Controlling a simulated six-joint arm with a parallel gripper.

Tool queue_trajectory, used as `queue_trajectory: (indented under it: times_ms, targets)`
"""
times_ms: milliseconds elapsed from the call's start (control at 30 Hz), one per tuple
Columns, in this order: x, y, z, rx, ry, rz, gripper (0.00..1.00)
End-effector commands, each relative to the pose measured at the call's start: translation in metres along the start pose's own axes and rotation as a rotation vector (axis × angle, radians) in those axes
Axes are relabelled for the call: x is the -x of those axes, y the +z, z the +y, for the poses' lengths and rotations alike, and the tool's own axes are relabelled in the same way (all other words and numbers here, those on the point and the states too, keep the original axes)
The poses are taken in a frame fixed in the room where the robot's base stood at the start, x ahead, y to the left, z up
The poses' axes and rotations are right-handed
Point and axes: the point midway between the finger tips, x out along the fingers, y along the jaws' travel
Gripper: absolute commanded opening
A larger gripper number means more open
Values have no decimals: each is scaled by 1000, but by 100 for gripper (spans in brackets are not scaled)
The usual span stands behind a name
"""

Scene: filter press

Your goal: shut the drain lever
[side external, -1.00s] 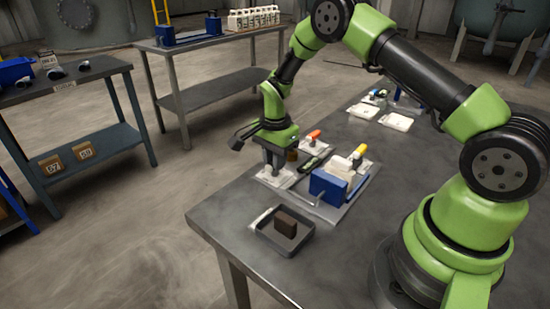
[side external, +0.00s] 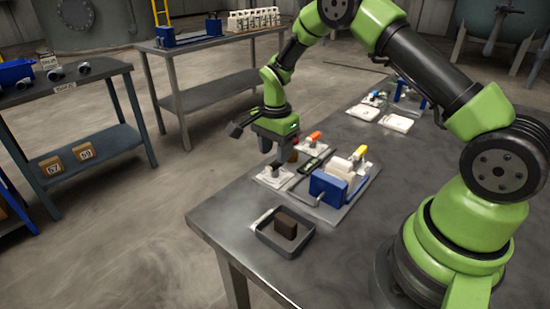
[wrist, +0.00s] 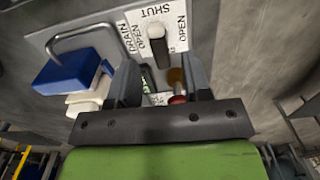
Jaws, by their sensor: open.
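The drain lever (wrist: 157,42) stands on a white plate (wrist: 178,38) printed DRAIN, OPEN and SHUT in the wrist view. Its white part is just below the SHUT print, and its dark end points down the picture toward my gripper. I cannot tell its exact tilt. In the side view the plate (side external: 272,180) lies at the near left of the press panel. My gripper (side external: 275,153) is open and empty, pointing down above this plate. In the wrist view my gripper's fingers (wrist: 158,63) show either side of the lever's dark end, with no visible hold on it.
Beside the plate stand a blue block (side external: 326,189) with white plates (side external: 340,168), an orange-handled lever (side external: 314,135) and a yellow handle (side external: 359,152). A dark tray (side external: 262,240) with a brown block (side external: 286,224) sits near the table corner. Bare tabletop lies right of the panel.

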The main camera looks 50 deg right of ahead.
Motion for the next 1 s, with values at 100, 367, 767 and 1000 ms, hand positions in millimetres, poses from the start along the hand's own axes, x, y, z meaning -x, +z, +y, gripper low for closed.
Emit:
queue_trajectory:
  times_ms: [100, 367, 767, 1000]
  targets:
    - [27, 0, -1, 1, -6, 1, 45]
    - [64, 0, 0, 0, -1, 0, 45]
    - [70, 0, 0, 2, 0, 0, 45]
    - [120, 14, 14, 147, -87, -4, 45]
